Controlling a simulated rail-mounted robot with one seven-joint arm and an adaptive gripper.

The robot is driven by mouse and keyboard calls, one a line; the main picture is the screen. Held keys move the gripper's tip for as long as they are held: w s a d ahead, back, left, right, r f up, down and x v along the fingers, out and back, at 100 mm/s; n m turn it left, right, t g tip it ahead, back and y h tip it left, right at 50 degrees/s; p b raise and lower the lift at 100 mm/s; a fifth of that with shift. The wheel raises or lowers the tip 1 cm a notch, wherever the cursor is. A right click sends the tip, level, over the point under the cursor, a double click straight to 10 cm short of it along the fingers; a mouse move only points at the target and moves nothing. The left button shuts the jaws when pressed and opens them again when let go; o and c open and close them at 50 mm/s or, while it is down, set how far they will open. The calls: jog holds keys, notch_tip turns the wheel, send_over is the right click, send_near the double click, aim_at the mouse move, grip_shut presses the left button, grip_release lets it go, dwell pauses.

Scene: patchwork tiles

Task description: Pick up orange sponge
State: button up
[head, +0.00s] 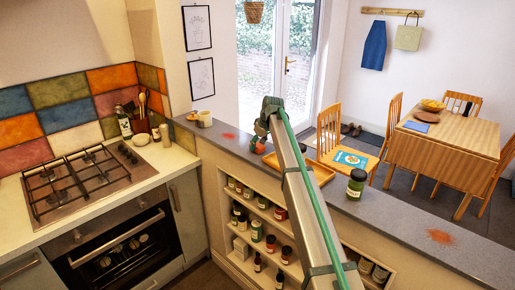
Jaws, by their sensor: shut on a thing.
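My gripper (259,140) is over the grey counter ledge, left of the middle of the head view. Its jaws are shut on a small orange thing (259,149), which I take to be the orange sponge. Only a little of it shows below the fingers; the rest is hidden by my gripper and arm. I cannot tell whether it touches the ledge.
The grey ledge (400,214) holds a dark green jar (356,184), a wooden tray (321,172) partly behind my arm, and a cup (205,119). Reddish stains mark it at left (228,135) and right (440,237). A gas hob (75,183) is at left.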

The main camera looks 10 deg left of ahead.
aim_at(258, 144)
jog(key=shift+r, duration=0.1)
jog(key=shift+r, duration=0.4)
notch_tip(258, 144, up, 2)
jog(key=shift+w+r+b, duration=0.1)
jog(key=shift+b, duration=0.55)
jog(key=s+d+r+b, duration=0.4)
jog(key=s+r, duration=0.6)
jog(key=s, duration=0.3)
jog(key=shift+s+d+b, duration=0.15)
jog(key=shift+s+b, duration=0.1)
jog(key=shift+b, duration=0.55)
